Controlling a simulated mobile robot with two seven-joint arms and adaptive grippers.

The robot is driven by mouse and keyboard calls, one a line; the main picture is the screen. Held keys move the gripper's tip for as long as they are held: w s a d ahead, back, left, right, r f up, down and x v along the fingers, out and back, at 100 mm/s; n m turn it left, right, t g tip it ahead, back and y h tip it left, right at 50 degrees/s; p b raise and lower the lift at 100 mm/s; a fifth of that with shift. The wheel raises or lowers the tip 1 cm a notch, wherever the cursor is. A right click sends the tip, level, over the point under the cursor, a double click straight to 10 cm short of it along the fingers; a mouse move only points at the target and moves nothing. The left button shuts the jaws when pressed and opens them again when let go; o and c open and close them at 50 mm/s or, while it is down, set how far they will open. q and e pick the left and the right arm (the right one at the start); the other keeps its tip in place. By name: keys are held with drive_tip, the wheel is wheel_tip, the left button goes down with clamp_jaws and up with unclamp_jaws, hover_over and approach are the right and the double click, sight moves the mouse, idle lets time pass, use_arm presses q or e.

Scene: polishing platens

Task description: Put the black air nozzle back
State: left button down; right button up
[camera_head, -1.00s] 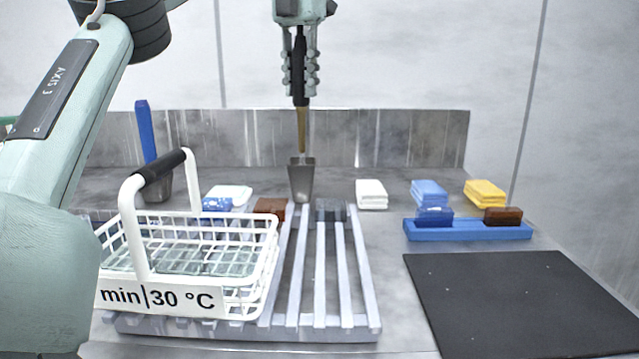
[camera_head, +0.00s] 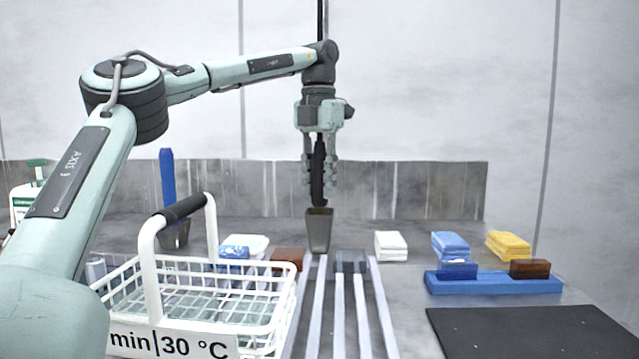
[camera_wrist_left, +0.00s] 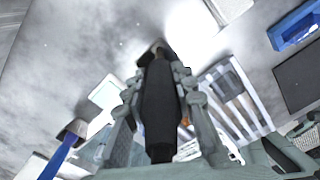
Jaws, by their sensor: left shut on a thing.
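My left gripper (camera_head: 319,190) points straight down at the back of the bench, shut on the black air nozzle (camera_head: 319,160). The nozzle is upright between the fingers. Directly below is a grey tapered cup (camera_head: 319,232), and the nozzle's lower end meets its rim. The brass tip is hidden in the head view, seemingly inside the cup. In the left wrist view the black nozzle body (camera_wrist_left: 160,105) fills the middle between the fingers. My right gripper is not in view.
White, blue and yellow cloth stacks (camera_head: 508,246), a blue tray (camera_head: 495,284) and a black mat (camera_head: 530,335) are at right.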

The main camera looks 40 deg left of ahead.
use_arm(q)
drive_tip(key=shift+f, duration=0.15)
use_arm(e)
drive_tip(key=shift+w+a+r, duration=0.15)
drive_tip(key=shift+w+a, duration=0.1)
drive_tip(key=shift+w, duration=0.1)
use_arm(q)
drive_tip(key=c, duration=1.3)
unclamp_jaws()
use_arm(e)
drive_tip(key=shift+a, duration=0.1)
use_arm(q)
drive_tip(key=shift+o, duration=0.2)
wheel_tip(320, 180, up, 8)
drive_tip(key=shift+f+p, duration=0.1)
drive_tip(key=shift+p, duration=0.85)
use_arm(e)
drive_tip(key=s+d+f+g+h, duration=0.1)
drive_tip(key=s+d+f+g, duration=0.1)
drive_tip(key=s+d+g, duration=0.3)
use_arm(q)
wheel_tip(320, 180, up, 4)
drive_tip(key=shift+r+p, duration=0.1)
drive_tip(key=shift+p, duration=0.9)
drive_tip(key=shift+r, duration=0.15)
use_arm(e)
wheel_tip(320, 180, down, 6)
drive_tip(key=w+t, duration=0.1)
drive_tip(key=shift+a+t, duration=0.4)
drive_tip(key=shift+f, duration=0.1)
